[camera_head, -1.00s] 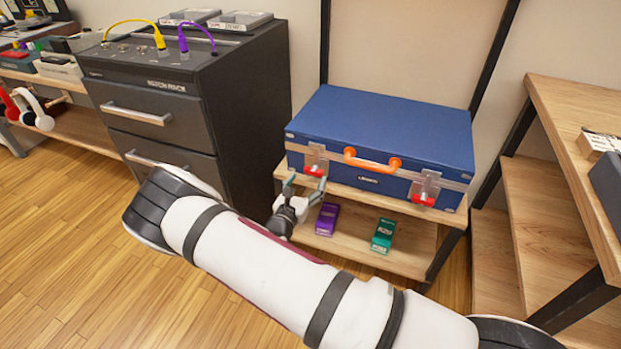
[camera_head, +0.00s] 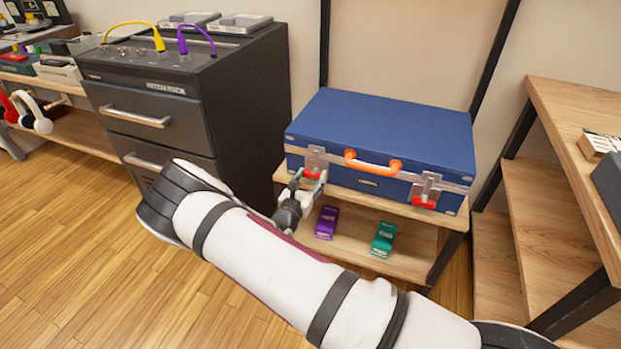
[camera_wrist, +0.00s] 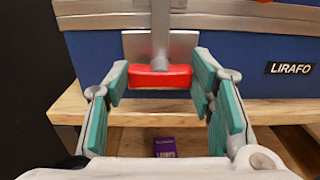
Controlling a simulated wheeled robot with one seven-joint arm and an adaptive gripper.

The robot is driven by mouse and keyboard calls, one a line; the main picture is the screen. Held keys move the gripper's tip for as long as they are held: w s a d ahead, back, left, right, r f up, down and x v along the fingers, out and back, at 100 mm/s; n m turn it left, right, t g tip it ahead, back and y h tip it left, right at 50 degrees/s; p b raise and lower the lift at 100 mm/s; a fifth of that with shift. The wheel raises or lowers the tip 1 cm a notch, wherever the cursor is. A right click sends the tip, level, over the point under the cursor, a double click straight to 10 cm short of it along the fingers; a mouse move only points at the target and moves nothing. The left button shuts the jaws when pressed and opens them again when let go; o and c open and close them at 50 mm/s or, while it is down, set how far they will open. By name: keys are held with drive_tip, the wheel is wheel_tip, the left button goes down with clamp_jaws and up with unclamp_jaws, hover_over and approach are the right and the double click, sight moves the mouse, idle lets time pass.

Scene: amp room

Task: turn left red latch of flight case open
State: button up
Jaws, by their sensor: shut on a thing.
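The blue flight case (camera_head: 380,130) lies closed on the wooden shelf, with an orange handle (camera_head: 372,166) at its front. Its left red latch (camera_head: 317,174) is at the front left; it also shows in the wrist view (camera_wrist: 160,76) as a red bar hanging crosswise below a metal stem. My gripper (camera_head: 306,180) is at this latch, shut on the red bar, with one green-padded finger at each end of it. The right red latch (camera_head: 424,203) hangs at the case's front right, untouched.
A purple box (camera_head: 326,222) and a green box (camera_head: 384,239) stand on the lower shelf below the case. A dark drawer cabinet (camera_head: 245,120) stands close on the left. Wooden steps (camera_head: 535,205) are on the right.

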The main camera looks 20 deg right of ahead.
drive_tip(key=shift+n, duration=0.3)
drive_tip(key=n+p, duration=0.1)
drive_tip(key=n, duration=0.1)
drive_tip(key=shift+r+n+p, duration=0.1)
drive_tip(key=shift+n+p, duration=0.25)
drive_tip(key=shift+n, duration=0.05)
drive_tip(key=n+p, duration=0.1)
drive_tip(key=n, duration=0.4)
drive_tip(key=shift+w+a, duration=0.15)
drive_tip(key=n, duration=0.5)
drive_tip(key=shift+f, duration=0.25)
drive_tip(key=shift+a+f+n, duration=0.1)
drive_tip(key=shift+n, duration=2.1)
drive_tip(key=o, duration=1.2)
drive_tip(key=shift+c, duration=0.2)
